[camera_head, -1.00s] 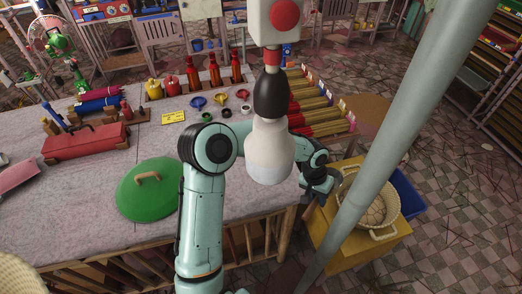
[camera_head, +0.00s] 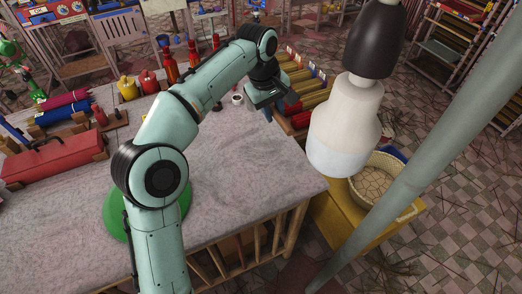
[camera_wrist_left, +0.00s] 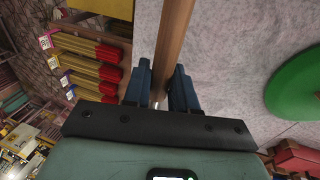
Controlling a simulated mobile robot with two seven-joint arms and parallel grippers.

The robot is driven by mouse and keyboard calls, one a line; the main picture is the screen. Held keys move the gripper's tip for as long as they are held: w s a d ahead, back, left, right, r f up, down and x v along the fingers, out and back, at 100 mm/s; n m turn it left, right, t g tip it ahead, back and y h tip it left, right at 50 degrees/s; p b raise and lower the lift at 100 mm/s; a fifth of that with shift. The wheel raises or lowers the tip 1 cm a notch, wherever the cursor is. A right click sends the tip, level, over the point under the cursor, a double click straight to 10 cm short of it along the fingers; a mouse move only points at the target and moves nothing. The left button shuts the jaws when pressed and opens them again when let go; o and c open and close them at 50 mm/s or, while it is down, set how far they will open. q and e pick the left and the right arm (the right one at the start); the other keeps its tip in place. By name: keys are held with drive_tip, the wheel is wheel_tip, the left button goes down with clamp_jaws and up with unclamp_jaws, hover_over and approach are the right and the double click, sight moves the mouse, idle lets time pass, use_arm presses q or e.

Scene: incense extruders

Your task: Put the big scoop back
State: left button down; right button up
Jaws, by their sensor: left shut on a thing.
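My left gripper (camera_head: 270,104) is over the back right of the table, beside the bundles of sticks. In the left wrist view my left gripper (camera_wrist_left: 163,88) is shut on a long round wooden handle (camera_wrist_left: 174,38), which runs up out of the frame between the blue fingers. A small bright metal part shows at its lower end. I take it for the big scoop's handle; no scoop bowl shows. In the head view my arm and gripper hide what is held. My right gripper is not in view.
Red-ended stick bundles (camera_head: 317,90) lie at the table's back right. A green lid (camera_head: 117,213) is partly behind my arm. A red box (camera_head: 52,160) lies at left. The table's front right (camera_head: 260,180) is clear.

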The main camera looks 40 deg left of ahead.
use_arm(q)
drive_tip(key=shift+s+a+f+b+x, duration=0.2)
drive_tip(key=shift+s+b+x, duration=0.45)
drive_tip(key=shift+x, duration=2.35)
drive_tip(key=shift+s+a+f+b+x, duration=0.2)
drive_tip(key=shift+s+b+x, duration=0.5)
drive_tip(key=shift+x, duration=2.3)
drive_tip(key=shift+s+a+f+b+x, duration=0.15)
drive_tip(key=shift+s+b+x, duration=0.5)
drive_tip(key=shift+x, duration=2.35)
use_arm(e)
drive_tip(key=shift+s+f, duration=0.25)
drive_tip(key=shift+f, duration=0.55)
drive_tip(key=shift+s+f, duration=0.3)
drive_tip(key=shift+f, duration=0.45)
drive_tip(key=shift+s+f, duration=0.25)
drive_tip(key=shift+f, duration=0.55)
use_arm(q)
drive_tip(key=c, duration=0.9)
unclamp_jaws()
drive_tip(key=p+v, duration=0.1)
drive_tip(key=v, duration=1.1)
drive_tip(key=shift+p, duration=0.35)
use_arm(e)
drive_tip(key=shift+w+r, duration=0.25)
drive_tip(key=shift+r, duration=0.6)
use_arm(q)
drive_tip(key=shift+s, duration=0.1)
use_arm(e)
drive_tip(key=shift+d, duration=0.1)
